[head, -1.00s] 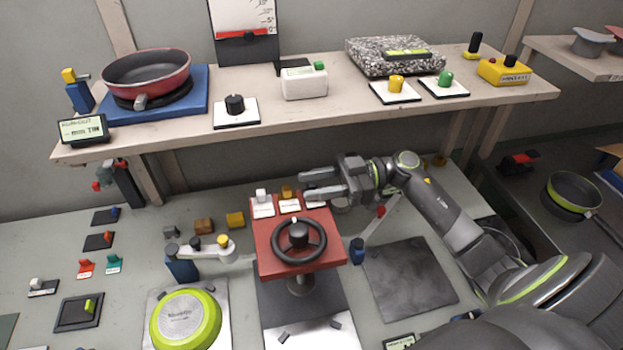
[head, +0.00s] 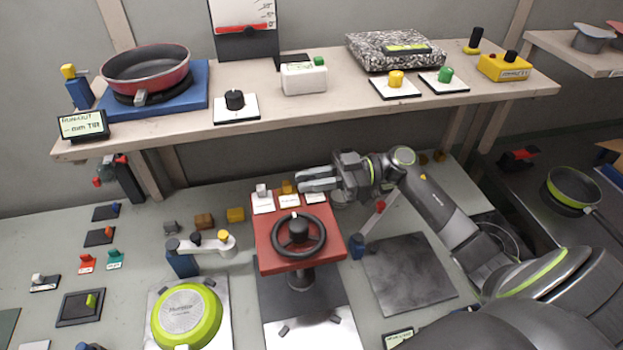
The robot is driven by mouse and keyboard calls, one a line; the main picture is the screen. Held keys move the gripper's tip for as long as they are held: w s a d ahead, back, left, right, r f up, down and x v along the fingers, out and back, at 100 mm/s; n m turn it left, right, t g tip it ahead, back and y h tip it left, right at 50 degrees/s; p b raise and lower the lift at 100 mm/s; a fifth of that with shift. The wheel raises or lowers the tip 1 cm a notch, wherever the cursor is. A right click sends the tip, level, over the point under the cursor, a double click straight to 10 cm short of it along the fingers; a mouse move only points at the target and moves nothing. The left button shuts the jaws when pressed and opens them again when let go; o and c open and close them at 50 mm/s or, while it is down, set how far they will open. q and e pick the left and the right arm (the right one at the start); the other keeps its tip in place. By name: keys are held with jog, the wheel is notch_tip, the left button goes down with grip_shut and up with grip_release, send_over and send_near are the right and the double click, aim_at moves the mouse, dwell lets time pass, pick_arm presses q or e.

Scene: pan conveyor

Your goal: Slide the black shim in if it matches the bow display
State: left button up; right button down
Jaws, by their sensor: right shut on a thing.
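My right gripper (head: 304,181) is at the back edge of the red press (head: 268,258) with a black handwheel. Its fingers are closed over the rightmost of three white label plates, just right of the orange knob (head: 287,187). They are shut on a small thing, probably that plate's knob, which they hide. The black shim cannot be picked out for certain; dark plates with coloured knobs (head: 105,213) lie at the left. I cannot tell which screen is the bow display; one display sits on the speckled block (head: 370,56), its text too small to read. My left gripper is out of view.
A green pan (head: 188,315) lies upside down left of the press, beside a blue post with a swing arm (head: 183,264). A dark square plate (head: 408,278) lies bare at the right. The shelf above holds a red pan (head: 146,72) and a run-out display (head: 83,126).

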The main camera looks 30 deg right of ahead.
aim_at(316, 198)
jog(key=shift+s+a+p, duration=0.15)
jog(key=shift+s+p, duration=0.35)
jog(key=shift+s, duration=0.05)
jog(key=shift+s+a+p, duration=0.2)
jog(key=shift+s+p, duration=0.4)
jog(key=shift+s, duration=0.25)
jog(key=shift+f, duration=0.15)
jog(key=c, duration=1.4)
grip_release()
jog(key=shift+s, duration=0.15)
jog(key=shift+o, duration=0.2)
jog(key=shift+d, duration=0.1)
